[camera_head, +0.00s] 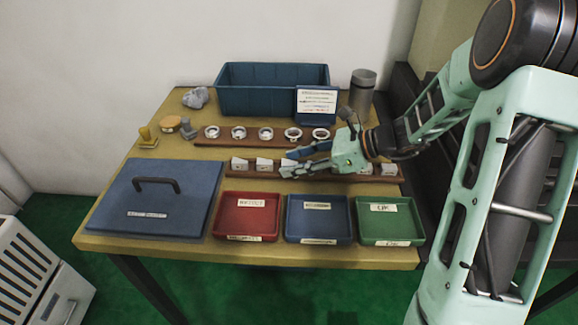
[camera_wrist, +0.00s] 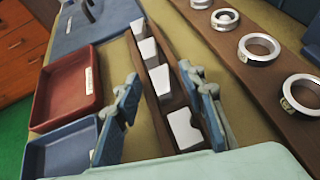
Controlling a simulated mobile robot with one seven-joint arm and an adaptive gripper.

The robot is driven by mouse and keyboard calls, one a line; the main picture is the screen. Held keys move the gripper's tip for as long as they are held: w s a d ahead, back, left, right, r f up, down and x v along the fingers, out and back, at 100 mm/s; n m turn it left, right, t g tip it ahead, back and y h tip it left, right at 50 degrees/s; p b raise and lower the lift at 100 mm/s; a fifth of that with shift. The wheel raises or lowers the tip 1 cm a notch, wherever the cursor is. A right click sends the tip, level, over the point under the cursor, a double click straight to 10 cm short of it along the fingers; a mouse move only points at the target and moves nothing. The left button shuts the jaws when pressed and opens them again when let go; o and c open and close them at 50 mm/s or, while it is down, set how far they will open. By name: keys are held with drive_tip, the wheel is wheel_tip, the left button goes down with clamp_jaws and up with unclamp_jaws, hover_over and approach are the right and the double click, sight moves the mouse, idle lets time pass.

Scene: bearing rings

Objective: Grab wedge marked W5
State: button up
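Several pale wedges stand in a row on a brown rack (camera_head: 213,168). In the head view, two of them, a wedge (camera_head: 240,164) and its neighbour (camera_head: 264,164), show to the left of my gripper (camera_head: 289,161). No W5 mark is readable on any wedge, so I cannot tell which one it is. In the wrist view, my gripper (camera_wrist: 159,76) is open, one finger on each side of the rack. A wedge (camera_wrist: 160,80) shows between the fingertips, and a larger-looking wedge (camera_wrist: 185,130) is nearer the palm. Contact is not visible. My gripper hides part of the row in the head view.
Behind is a second rack with several metal rings (camera_head: 239,132). In front are red (camera_head: 228,228), blue (camera_head: 293,230) and green (camera_head: 366,229) trays. A blue handled lid (camera_head: 125,205) lies left. A blue bin (camera_head: 245,98) and a grey cylinder (camera_head: 362,90) stand at the back.

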clamp_jaws()
drive_tip(key=shift+r, duration=0.15)
